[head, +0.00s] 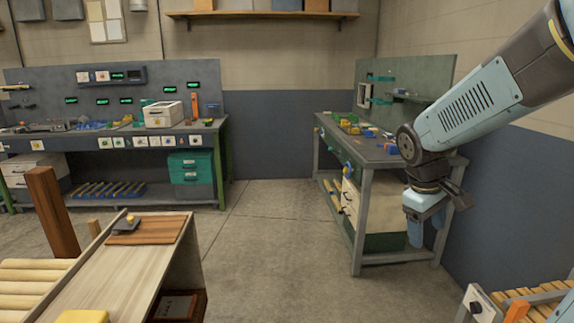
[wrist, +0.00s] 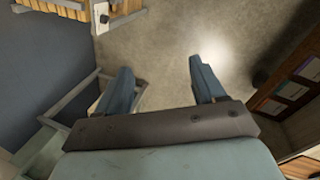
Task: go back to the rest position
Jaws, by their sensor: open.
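My gripper (head: 428,232) hangs at the right of the head view, pointing down in front of the grey workbench at the right. It is held up by my light blue arm, which reaches in from the upper right. In the wrist view my gripper (wrist: 160,88) shows two blue fingers spread wide apart. Nothing is between them, only bare floor (wrist: 185,45) below.
A workbench (head: 388,157) with small coloured parts stands behind my gripper. A wooden table (head: 120,262) with a brown board (head: 150,231) is at the lower left. Another bench (head: 205,128) lines the back wall. Rollers (head: 535,300) are at the lower right. Open floor (head: 275,225) lies between.

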